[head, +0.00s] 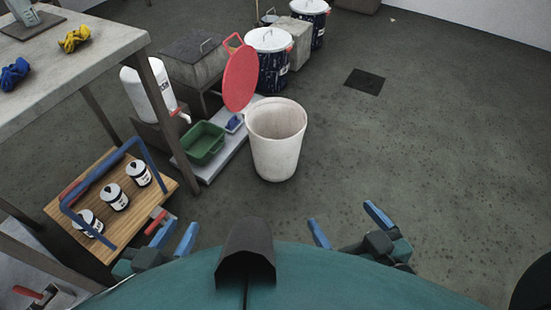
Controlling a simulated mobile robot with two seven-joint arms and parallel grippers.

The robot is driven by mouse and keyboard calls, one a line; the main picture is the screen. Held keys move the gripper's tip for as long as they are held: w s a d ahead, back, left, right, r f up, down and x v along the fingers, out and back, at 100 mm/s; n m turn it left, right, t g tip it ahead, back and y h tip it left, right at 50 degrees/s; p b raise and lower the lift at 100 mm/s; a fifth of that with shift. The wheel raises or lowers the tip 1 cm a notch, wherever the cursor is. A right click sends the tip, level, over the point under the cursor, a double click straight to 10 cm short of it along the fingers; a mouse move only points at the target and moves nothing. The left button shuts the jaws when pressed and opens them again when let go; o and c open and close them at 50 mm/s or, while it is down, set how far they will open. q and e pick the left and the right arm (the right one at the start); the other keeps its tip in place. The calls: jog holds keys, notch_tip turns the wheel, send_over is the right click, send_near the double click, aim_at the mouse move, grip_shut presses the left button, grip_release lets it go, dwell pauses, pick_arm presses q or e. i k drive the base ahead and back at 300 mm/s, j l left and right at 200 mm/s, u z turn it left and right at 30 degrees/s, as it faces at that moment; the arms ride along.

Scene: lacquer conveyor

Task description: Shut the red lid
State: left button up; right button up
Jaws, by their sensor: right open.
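The red lid (240,78) stands raised, tilted nearly upright, at the back left rim of a white bin (277,150). A red loop handle sticks out at its top. The bin's mouth is uncovered and its inside looks empty. My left gripper (175,235) is at the lower left with its blue fingers apart and nothing seen between them. My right gripper (348,222) is open and empty at the lower middle right. Both grippers are well in front of the bin and apart from the lid.
A wooden tray (168,187) with several small white cans and a blue handle lies at left. A green tub (204,143) stands left of the bin. A dark drum (270,70) with a white lid stands behind.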

aim_at(241, 72)
jog(key=i+j, duration=0.15)
jog(key=i, duration=0.55)
jog(key=i+j, duration=0.15)
jog(key=i, duration=0.55)
jog(key=j+u, duration=0.05)
